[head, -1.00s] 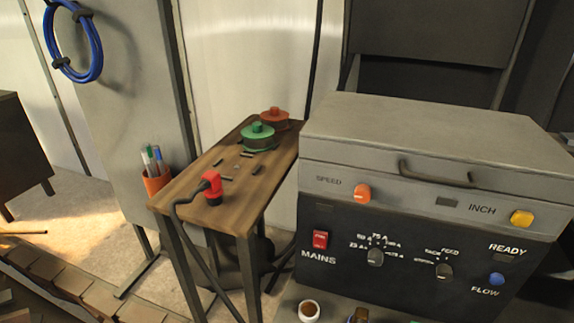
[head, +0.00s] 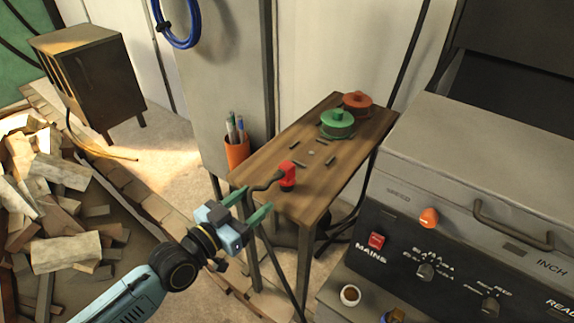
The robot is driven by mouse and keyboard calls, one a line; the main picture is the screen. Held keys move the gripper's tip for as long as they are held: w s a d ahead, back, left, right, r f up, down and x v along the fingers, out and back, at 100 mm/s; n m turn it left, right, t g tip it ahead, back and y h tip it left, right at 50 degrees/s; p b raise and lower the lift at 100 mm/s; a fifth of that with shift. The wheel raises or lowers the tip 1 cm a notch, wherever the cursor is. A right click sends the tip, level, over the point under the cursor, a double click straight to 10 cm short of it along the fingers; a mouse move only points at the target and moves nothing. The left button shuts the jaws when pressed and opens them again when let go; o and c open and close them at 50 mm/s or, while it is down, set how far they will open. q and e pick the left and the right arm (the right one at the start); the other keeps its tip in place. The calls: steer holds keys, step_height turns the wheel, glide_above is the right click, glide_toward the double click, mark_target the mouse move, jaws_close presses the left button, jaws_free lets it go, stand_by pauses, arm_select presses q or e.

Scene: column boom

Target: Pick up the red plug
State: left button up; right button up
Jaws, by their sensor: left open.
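The red plug (head: 287,175) stands on the near left part of a small wooden table (head: 300,205). A black cable runs from it to the left and down over the table's edge. My left gripper (head: 249,205) is open and empty, just left of the table's near left edge. Its green fingers point up and right toward the plug, apart from it, with the cable passing near them. My right gripper is not in view.
A green spool (head: 337,124) and a red-brown spool (head: 357,103) stand at the table's far end. An orange cup (head: 237,153) with pens is left of the table. A grey control cabinet (head: 440,215) stands close on the right. Wood pieces (head: 65,170) lie at left.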

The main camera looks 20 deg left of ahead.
mark_target(292, 166)
arm_select(q)
steer(key=x, duration=0.8)
steer(key=shift+w+d+r+b, duration=0.1)
steer(key=shift+r+b, duration=0.25)
steer(key=shift+r, duration=0.05)
steer(key=x, duration=0.5)
steer(key=shift+d+r, duration=0.1)
steer(key=shift+r, duration=0.3)
steer(key=c, duration=1.1)
